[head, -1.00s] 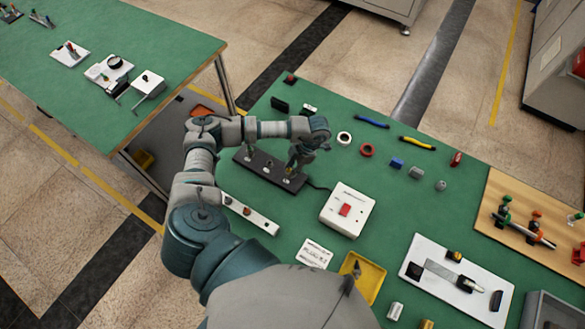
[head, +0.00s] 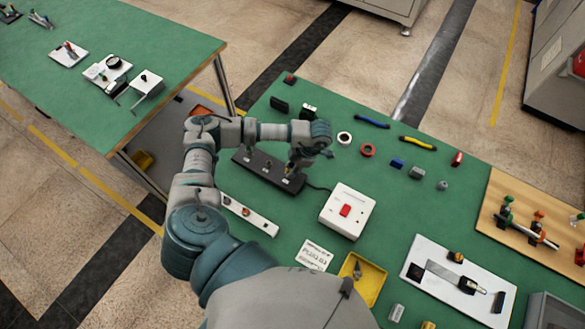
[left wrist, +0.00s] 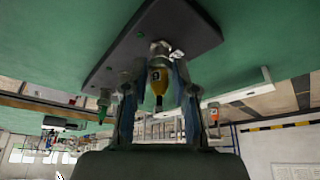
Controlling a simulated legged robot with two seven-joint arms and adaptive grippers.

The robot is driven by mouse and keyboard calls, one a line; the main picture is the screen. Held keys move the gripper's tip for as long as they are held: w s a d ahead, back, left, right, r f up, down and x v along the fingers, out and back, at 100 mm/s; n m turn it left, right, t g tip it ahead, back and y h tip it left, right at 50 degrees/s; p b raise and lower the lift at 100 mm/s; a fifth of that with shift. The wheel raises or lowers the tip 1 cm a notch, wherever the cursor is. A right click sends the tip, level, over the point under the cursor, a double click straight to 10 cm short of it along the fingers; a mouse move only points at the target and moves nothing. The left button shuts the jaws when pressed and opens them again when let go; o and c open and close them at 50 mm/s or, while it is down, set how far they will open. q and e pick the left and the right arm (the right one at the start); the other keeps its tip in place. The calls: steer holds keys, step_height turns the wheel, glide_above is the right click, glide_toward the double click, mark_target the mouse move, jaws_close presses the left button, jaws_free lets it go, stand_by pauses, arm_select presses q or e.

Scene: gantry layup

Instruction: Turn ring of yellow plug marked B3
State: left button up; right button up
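The yellow plug (left wrist: 158,82) with a dark label sits at a silver ring or socket (left wrist: 160,49) on the black connector bar (left wrist: 100,75) in the left wrist view. The label is too small to read surely. My left gripper (left wrist: 154,75) is open, with one finger on each side of the yellow plug. The right finger looks very close to it; contact cannot be told. In the head view my left gripper (head: 294,168) is over the right end of the black bar (head: 250,162). My right gripper is not visible.
A white box with a red switch (head: 346,211) stands right of the bar. A white strip (head: 249,214) lies in front of it, with a printed card (head: 314,255) and a yellow tray (head: 371,279) nearby. Rings and small blocks lie to the right on the green table.

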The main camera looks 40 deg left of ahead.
arm_select(q)
steer(key=o, duration=0.4)
steer(key=shift+a, duration=0.15)
steer(key=v, duration=1.1)
steer(key=shift+w+r, duration=0.15)
steer(key=shift+r, duration=0.2)
steer(key=shift+r, duration=0.1)
